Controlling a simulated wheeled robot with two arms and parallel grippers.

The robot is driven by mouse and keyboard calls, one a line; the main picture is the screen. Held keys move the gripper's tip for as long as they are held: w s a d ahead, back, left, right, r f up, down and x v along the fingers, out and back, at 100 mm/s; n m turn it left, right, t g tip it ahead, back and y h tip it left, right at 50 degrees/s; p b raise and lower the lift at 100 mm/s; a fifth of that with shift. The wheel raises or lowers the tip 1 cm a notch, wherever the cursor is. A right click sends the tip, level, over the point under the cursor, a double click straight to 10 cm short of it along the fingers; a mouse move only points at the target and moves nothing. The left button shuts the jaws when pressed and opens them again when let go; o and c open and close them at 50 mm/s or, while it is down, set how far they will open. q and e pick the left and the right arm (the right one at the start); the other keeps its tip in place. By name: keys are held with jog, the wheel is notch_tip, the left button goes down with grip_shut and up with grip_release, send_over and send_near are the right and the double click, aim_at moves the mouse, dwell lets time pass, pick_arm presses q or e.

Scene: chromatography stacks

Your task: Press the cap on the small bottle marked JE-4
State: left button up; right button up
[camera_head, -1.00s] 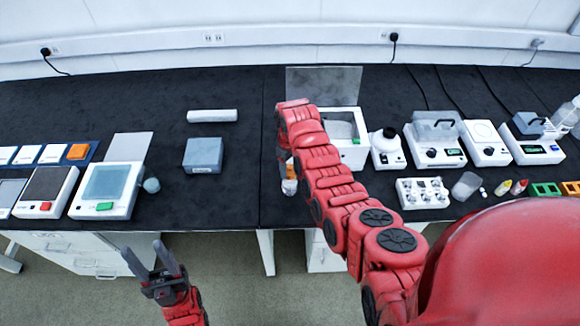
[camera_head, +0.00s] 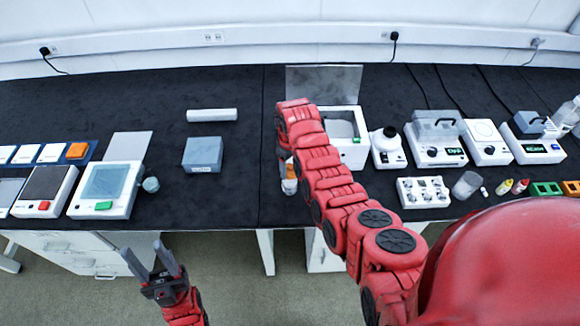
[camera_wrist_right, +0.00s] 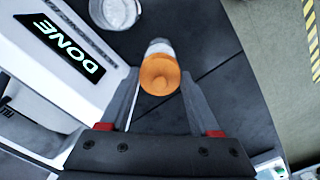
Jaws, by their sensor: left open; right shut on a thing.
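A small bottle (camera_wrist_right: 158,48) with an orange cap (camera_wrist_right: 161,75) on top shows in the right wrist view. My right gripper (camera_wrist_right: 160,85) has its two fingers either side of the orange cap and is shut on it. In the head view the bottle (camera_head: 289,187) is a small white and orange shape at the left edge of my right arm, which hides most of my right gripper. No marking on the bottle can be read. Whether the cap is fully seated cannot be told. My left gripper (camera_head: 157,262) is open and empty, in front of the table's front edge.
A white device with a DONE display (camera_wrist_right: 62,48) stands close left of the right gripper in the wrist view, with a round container (camera_wrist_right: 118,10) above. A grey-blue block (camera_head: 203,154) lies left of my right arm.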

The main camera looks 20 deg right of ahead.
jog(key=o, duration=1.4)
jog(key=shift+r, duration=0.1)
jog(key=shift+r+p, duration=0.6)
jog(key=shift+r, duration=0.55)
jog(key=shift+r+p, duration=0.6)
jog(key=shift+r, duration=1.7)
grip_shut()
